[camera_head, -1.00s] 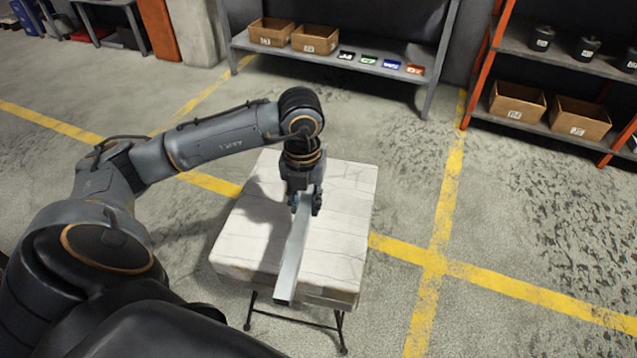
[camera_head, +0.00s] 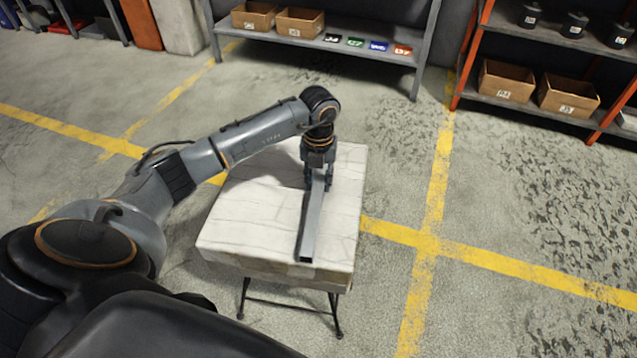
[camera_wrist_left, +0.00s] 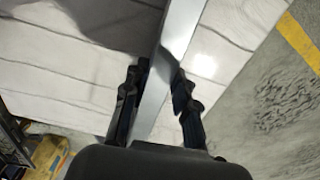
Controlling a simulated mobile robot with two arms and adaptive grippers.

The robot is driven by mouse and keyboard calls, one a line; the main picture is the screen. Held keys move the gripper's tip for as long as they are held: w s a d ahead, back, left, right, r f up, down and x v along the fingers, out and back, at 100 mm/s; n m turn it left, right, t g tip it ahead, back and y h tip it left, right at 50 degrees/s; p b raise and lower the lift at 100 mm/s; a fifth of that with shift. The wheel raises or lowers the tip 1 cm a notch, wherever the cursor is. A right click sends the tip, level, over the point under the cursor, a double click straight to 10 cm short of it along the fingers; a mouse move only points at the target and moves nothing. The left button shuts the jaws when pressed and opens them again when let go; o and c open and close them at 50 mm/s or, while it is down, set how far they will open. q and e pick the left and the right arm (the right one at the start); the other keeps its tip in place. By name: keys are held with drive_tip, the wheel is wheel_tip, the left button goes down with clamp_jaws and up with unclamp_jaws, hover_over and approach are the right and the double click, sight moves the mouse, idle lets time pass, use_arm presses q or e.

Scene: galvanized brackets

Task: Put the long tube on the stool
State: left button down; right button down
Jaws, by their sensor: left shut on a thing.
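The long tube (camera_head: 311,222) is a grey metal square tube. It lies along the pale top of the stool (camera_head: 245,225), its near open end close to the stool's front edge. I cannot tell whether it touches the top or is just above it. My left gripper (camera_head: 318,184) points down over the stool and is shut on the tube toward its far end. In the left wrist view the tube (camera_wrist_left: 176,45) runs between the two dark fingers (camera_wrist_left: 160,100), over the stool top (camera_wrist_left: 85,65). My right gripper is not in view.
A grey shelf (camera_head: 330,52) with cardboard boxes and small coloured bins stands behind the stool. An orange-framed rack (camera_head: 470,60) with boxes and dark canisters is at the back right. The concrete floor with yellow lines is clear right of the stool.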

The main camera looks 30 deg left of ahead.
sight(319, 182)
use_arm(q)
drive_tip(key=shift+f, duration=0.25)
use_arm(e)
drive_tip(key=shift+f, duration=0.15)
use_arm(q)
drive_tip(key=c, duration=1.1)
unclamp_jaws()
drive_tip(key=shift+o, duration=0.2)
wheel_tip(319, 182, up, 8)
drive_tip(key=shift+f+p, duration=0.2)
drive_tip(key=shift+p, duration=0.8)
wheel_tip(319, 182, up, 4)
drive_tip(key=shift+r+p, duration=0.25)
drive_tip(key=shift+p, duration=0.1)
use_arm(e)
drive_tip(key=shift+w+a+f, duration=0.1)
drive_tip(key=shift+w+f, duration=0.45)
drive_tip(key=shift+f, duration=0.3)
